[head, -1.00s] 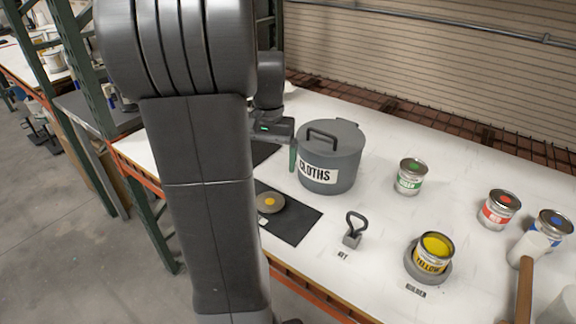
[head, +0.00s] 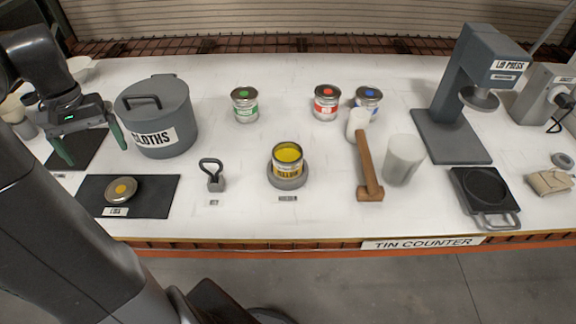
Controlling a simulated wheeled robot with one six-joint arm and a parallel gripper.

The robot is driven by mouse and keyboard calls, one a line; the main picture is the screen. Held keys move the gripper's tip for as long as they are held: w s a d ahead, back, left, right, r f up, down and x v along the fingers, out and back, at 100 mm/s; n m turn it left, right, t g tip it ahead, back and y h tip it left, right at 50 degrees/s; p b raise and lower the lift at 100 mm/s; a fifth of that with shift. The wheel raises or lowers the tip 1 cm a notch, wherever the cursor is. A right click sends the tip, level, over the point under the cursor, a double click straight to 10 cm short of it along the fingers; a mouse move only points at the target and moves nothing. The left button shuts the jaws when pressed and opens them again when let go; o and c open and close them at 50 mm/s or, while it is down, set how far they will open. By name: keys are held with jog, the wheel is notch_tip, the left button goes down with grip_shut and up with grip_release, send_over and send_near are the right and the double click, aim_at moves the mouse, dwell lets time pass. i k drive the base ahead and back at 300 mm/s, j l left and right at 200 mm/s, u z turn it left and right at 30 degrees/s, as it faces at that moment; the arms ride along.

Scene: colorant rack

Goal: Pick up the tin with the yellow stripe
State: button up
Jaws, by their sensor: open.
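The tin with the yellow stripe (head: 288,160) stands upright and lidless at the middle front of the counter, with yellow paint showing inside. It sits on a round grey holder (head: 288,180). My gripper (head: 94,154) is at the far left, above the counter, left of the grey CLOTHS bin. Its two green-tipped fingers are spread and nothing is between them. It is well apart from the yellow tin.
The CLOTHS bin (head: 165,125) and a key tool (head: 212,176) lie between my gripper and the yellow tin. A lid (head: 121,189) lies on a black mat (head: 160,190). Green (head: 245,106), red (head: 326,104) and blue (head: 367,98) tins stand behind; a mallet (head: 368,170) is right.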

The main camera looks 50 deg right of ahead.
aim_at(287, 157)
jog(key=z, duration=3.2)
